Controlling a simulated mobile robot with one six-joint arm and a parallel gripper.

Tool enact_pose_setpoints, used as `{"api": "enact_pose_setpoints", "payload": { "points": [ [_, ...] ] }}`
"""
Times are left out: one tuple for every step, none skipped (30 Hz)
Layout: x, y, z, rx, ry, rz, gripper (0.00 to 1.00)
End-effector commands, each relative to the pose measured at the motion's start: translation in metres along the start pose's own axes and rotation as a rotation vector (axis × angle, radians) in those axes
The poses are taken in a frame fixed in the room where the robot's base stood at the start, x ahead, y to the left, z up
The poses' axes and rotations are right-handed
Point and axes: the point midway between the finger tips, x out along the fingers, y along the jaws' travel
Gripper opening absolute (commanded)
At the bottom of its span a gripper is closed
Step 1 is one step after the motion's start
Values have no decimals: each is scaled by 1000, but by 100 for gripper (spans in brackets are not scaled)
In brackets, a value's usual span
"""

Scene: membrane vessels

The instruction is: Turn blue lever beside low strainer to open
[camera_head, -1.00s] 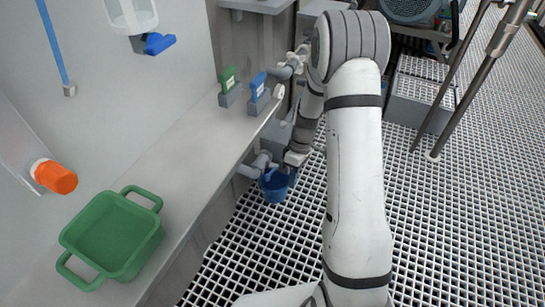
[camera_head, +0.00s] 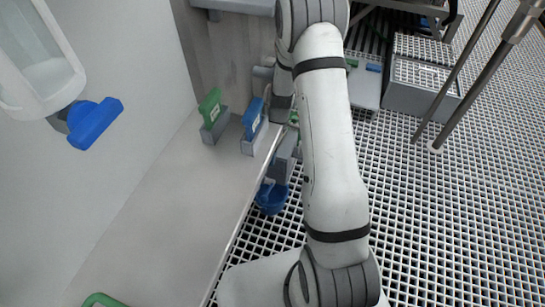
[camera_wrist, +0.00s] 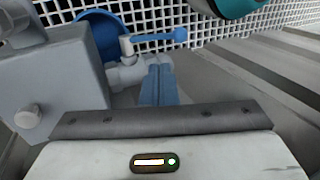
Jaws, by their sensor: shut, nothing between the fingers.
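In the wrist view a blue lever (camera_wrist: 158,37) sticks out to the right from a pale grey valve (camera_wrist: 128,50). My gripper (camera_wrist: 158,68) is shut and empty, its fingertips just below the lever in the picture; I cannot tell whether they touch the valve. A grey block-shaped body (camera_wrist: 50,85) with a knob stands at the left; I cannot tell if it is the low strainer. In the head view my arm hides my gripper and this lever.
Another blue lever (camera_head: 95,122) sits under a clear vessel (camera_head: 35,60).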

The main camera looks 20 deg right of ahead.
Motion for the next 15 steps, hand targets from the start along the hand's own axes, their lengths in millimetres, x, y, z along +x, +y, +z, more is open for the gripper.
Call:
{"api": "enact_pose_setpoints", "payload": {
  "points": [
    [16, 1, 1, 1, -2, -4, 0],
    [23, 1, 1, 2, -2, -4, 0],
    [32, 1, 1, 3, -1, -5, 0],
    [39, 2, 1, 4, 0, -3, 0],
    [45, 2, 1, 3, -1, -4, 0],
    [54, 2, 2, 3, -1, -4, 0],
    [61, 2, 2, 3, -1, -4, 0],
    [67, 2, 2, 4, -1, -4, 0],
    [74, 2, 1, 4, 0, -3, 0],
    [79, 2, 1, 4, 0, -2, 0],
    [84, 2, 1, 4, 0, -3, 0],
    [91, 2, 1, 4, 0, -2, 0],
    [95, 2, 2, 4, 0, -2, 0],
    [98, 2, 2, 4, 0, -2, 0],
    [102, 1, 2, 4, 0, -2, 0]
  ]
}}
